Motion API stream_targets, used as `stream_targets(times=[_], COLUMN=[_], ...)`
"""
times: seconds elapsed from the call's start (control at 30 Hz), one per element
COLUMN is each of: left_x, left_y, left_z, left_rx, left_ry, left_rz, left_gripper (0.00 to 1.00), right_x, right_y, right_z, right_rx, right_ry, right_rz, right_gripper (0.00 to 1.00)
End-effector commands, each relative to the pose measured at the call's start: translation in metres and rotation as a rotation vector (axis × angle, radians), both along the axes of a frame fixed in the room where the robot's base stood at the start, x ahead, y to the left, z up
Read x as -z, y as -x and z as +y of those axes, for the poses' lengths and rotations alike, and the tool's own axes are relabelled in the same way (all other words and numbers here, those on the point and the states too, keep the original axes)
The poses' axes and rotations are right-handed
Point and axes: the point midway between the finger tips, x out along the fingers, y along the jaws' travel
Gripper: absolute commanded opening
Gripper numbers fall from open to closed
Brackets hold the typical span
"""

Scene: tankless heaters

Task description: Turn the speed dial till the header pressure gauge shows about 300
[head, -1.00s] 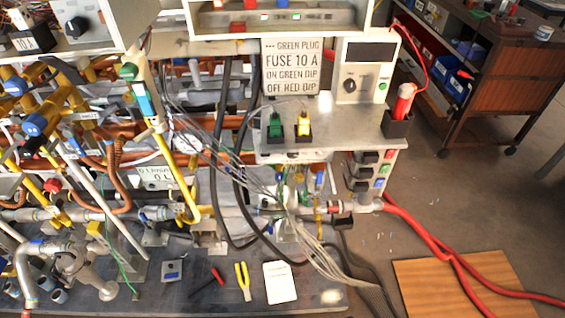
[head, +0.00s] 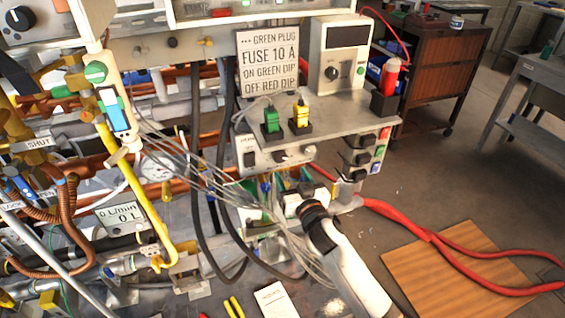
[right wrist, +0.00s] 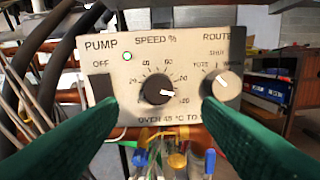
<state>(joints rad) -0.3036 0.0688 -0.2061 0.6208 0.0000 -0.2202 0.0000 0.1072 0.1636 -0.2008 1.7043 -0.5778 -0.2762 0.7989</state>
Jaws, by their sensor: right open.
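The speed dial (right wrist: 158,90) is a black knob under "SPEED %" on a pale pump panel (right wrist: 128,73) in the right wrist view. Its white mark points right and slightly down, towards the high end of the scale. My right gripper (right wrist: 158,106) is open, its green fingers on either side of the dial and apart from it. In the head view my right gripper (head: 293,192) is below the front panel under the shelf, partly hidden by its own wrist. A round white gauge (head: 155,167) shows among the pipes; its name and reading are too small to tell. My left gripper is out of view.
A route knob (right wrist: 226,86) is close behind the right finger. Grey wires (head: 215,170) and black hoses (head: 197,150) hang left of the panel. Green and yellow plugs (head: 301,115) stand on the shelf (head: 345,115) above. Red hoses (head: 440,240) run over the floor at right.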

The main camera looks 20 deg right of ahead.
Motion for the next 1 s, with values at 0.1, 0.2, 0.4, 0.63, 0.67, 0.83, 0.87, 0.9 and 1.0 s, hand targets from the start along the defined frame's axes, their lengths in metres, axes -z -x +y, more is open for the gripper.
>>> stream_targets(times=[0.1, 0.2, 0.4, 0.63, 0.67, 0.83, 0.87, 0.9, 1.0], left_x=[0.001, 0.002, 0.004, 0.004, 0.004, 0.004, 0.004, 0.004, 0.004], left_y=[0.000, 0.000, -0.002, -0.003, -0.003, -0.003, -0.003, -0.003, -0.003], left_z=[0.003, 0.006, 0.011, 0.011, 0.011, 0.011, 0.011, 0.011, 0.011], left_rx=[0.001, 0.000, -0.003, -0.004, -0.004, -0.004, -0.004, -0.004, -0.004], left_ry=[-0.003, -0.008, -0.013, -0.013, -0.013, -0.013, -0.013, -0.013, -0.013], left_rz=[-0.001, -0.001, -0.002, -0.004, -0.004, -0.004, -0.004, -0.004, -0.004], left_gripper=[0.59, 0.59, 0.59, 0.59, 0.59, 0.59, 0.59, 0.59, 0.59], right_x=[0.000, -0.001, 0.001, 0.001, 0.001, 0.001, 0.001, 0.001, 0.001], right_y=[-0.026, -0.044, -0.066, -0.072, -0.072, -0.071, -0.071, -0.071, -0.071], right_z=[0.001, 0.002, 0.003, 0.003, 0.003, 0.003, 0.003, 0.003, 0.003], right_rx=[0.000, 0.000, 0.000, -0.001, -0.001, -0.001, -0.001, -0.001, -0.001], right_ry=[0.001, 0.001, 0.001, 0.000, 0.000, 0.000, 0.000, 0.000, 0.000], right_rz=[-0.001, -0.001, 0.001, 0.002, 0.002, 0.002, 0.002, 0.002, 0.002], right_gripper=[0.59, 0.59, 0.59, 0.59, 0.59, 0.51, 0.46, 0.39, 0.23])
